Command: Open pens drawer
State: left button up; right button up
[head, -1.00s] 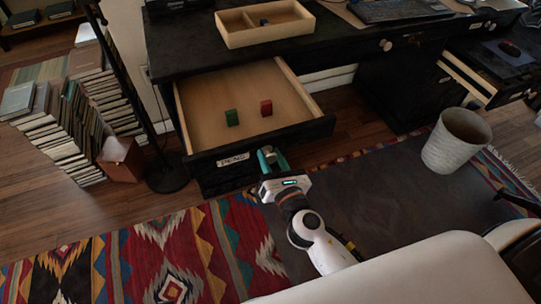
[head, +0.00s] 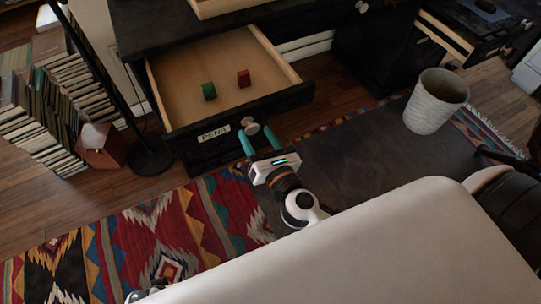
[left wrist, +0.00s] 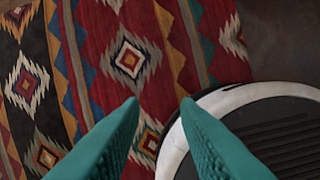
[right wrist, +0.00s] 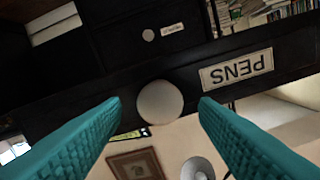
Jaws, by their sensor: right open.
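The pens drawer (head: 190,75) is pulled out from the black desk. Its front has a white PENS label (head: 213,134) and a round pale knob (head: 250,127). A green block (head: 209,91) and a red block (head: 243,78) stand inside. My right gripper (head: 257,134) is at the knob with its teal fingers spread. In the right wrist view the knob (right wrist: 160,103) shows between the open fingertips, with a gap on each side, and the PENS label appears upside down. My left gripper (left wrist: 160,103) is open and empty over the patterned rug.
A wooden tray (head: 222,8) sits on the desktop. A lamp stand (head: 150,158), a brown box (head: 102,146) and stacked books (head: 45,130) are to the left. Another drawer (head: 446,40) is open at right.

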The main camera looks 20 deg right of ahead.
pick_arm(q)
jog(key=w+b+v, duration=0.2)
jog(key=b+v, duration=0.1)
jog(key=v, duration=0.8)
jog(key=shift+w+r+t, duration=0.3)
jog(key=shift+w+r, duration=0.05)
jog(key=shift+w, duration=0.25)
pick_arm(e)
jog(key=s, duration=0.9)
jog(key=shift+d, duration=0.15)
